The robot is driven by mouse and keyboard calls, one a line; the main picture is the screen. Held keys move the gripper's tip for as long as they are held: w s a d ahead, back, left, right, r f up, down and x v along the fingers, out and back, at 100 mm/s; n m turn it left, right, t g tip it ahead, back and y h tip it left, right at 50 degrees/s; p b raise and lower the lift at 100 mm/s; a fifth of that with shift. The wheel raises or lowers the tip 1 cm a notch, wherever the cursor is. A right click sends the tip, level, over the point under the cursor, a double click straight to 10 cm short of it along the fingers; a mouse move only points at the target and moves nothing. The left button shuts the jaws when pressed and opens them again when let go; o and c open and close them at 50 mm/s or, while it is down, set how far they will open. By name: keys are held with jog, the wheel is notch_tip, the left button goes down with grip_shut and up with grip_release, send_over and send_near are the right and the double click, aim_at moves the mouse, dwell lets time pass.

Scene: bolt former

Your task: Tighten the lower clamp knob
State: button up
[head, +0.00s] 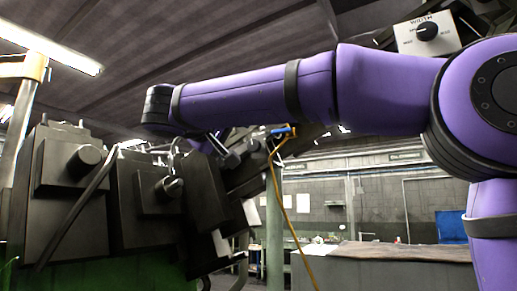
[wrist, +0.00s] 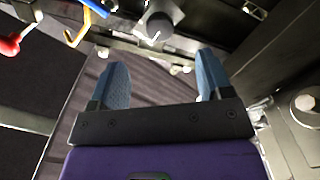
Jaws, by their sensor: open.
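In the wrist view a dark round knob (wrist: 158,24) on a metal block lies beyond my open gripper (wrist: 164,66), roughly between the lines of its two blue fingers. The fingers are empty and look apart from the knob. In the head view two dark knobs show on the machine at left: an upper one (head: 84,160) and a lower one (head: 169,187). I cannot tell for sure which of them, if either, is the knob in the wrist view. In the head view my gripper is not clearly visible behind my purple arm.
A red ball-ended lever (wrist: 10,45) and a yellow-and-blue part (wrist: 88,18) lie upper left in the wrist view. A dark machine wall (wrist: 285,65) stands close at right. A box marked WIDTH (head: 428,33) and a hanging yellow cable (head: 278,190) show in the head view.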

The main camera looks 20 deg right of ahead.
aim_at(253, 145)
jog(key=w+d+m, duration=0.1)
jog(key=d, duration=0.1)
jog(key=w+d+m, duration=0.1)
jog(key=w+d, duration=0.1)
jog(key=w+d+m, duration=0.1)
jog(key=d, duration=0.1)
jog(key=shift+w+d, duration=0.25)
jog(key=shift+w, duration=0.05)
jog(key=shift+w+m, duration=0.15)
jog(key=shift+m, duration=0.75)
jog(key=m, duration=0.5)
jog(key=shift+m, duration=0.4)
